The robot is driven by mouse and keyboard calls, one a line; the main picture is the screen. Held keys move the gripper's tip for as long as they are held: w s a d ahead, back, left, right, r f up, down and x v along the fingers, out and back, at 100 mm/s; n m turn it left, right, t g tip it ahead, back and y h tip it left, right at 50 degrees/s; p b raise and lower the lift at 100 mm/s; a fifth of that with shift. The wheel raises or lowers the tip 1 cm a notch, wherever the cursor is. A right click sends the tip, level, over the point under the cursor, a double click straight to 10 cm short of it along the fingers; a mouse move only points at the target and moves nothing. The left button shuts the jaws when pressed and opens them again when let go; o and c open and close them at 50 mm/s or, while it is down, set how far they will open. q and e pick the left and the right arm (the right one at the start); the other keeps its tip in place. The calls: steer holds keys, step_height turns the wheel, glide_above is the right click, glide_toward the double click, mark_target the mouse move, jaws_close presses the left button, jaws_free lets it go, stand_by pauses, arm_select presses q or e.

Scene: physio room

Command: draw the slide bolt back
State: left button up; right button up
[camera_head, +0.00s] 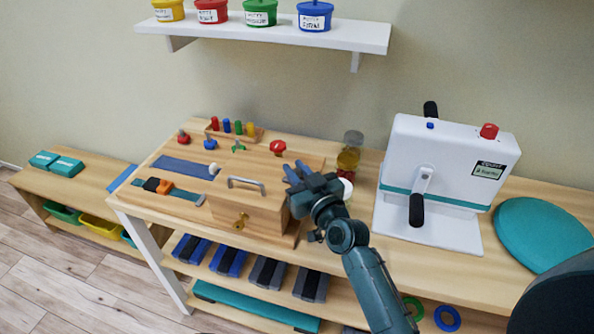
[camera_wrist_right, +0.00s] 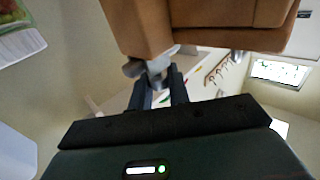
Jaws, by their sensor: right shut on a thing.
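A wooden activity board (camera_head: 270,152) lies on the bench, with a wooden box (camera_head: 225,203) at its front right. My right gripper (camera_head: 297,176) is at the right end of this box, and the arm hides the slide bolt in the head view. In the right wrist view, the grey metal slide bolt (camera_wrist_right: 136,68) shows at the edge of the brown wood. The fingers of my right gripper (camera_wrist_right: 159,84) are shut on the bolt's grey knob. How far the bolt is drawn cannot be told. My left gripper is not in view.
The box has a metal handle (camera_head: 246,184) on top and a brass lock (camera_head: 241,222) in front. A jar (camera_head: 348,158) stands behind my gripper. A white crank machine (camera_head: 440,180) and a teal round cushion (camera_head: 540,236) stand to the right. A shelf (camera_head: 270,36) hangs above.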

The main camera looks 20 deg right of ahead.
jaws_close()
steer(key=s+d, duration=0.1)
steer(key=d, duration=0.1)
steer(key=shift+s+d, duration=0.35)
steer(key=o, duration=0.6)
jaws_free()
steer(key=shift+s+d, duration=0.1)
